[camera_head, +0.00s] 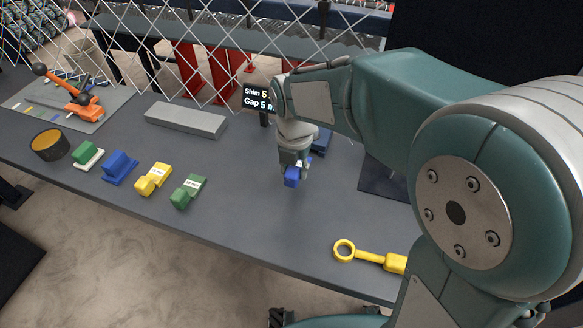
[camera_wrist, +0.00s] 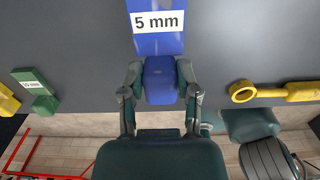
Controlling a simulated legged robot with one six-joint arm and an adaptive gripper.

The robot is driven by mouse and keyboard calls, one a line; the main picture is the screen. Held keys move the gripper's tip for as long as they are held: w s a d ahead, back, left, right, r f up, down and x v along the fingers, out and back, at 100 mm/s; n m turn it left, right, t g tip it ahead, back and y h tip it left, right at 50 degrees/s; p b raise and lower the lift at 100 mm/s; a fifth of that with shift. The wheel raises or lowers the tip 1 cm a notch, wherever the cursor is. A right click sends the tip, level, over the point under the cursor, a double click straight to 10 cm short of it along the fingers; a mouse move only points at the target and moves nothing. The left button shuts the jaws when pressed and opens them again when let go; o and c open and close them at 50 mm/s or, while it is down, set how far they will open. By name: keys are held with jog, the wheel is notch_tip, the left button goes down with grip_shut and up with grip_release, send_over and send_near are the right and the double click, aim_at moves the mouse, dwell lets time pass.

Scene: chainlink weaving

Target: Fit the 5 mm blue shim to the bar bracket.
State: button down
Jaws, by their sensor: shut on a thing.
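My gripper (camera_head: 294,168) is shut on the block-shaped handle of a blue shim (camera_head: 291,178), above the right half of the grey table. In the wrist view the shim's handle (camera_wrist: 161,80) sits between both fingers, and its flat plate, with a white "5 mm" label (camera_wrist: 159,22), runs up out of the picture. A dark blue piece (camera_head: 323,138) shows just behind my gripper; I cannot tell what it is. I cannot make out the bar bracket for certain; my arm covers part of that area.
A blue block (camera_head: 120,166), a yellow shim (camera_head: 153,179) and a green shim (camera_head: 188,191) line the front left. A grey bar (camera_head: 186,118) lies behind them. A yellow ring-ended tool (camera_head: 368,256) lies at the front right. Chainlink mesh (camera_head: 190,50) closes the back.

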jog(key=shift+w+d+f, duration=0.25)
jog(key=shift+w+f, duration=0.45)
jog(key=shift+w, duration=0.05)
jog(key=shift+w+d+f, duration=0.2)
jog(key=shift+w+f, duration=0.55)
jog(key=shift+w+d+f, duration=0.25)
jog(key=shift+w+f, duration=0.45)
jog(key=shift+w, duration=0.05)
jog(key=shift+f, duration=0.4)
jog(key=shift+w+d, duration=0.25)
jog(key=shift+w, duration=0.4)
jog(key=shift+w+d, duration=0.25)
jog(key=shift+w, duration=0.4)
jog(key=shift+w+d, duration=0.25)
jog(key=shift+w, duration=0.4)
jog(key=shift+c, duration=1.3)
grip_release()
notch_tip(320, 180, up, 12)
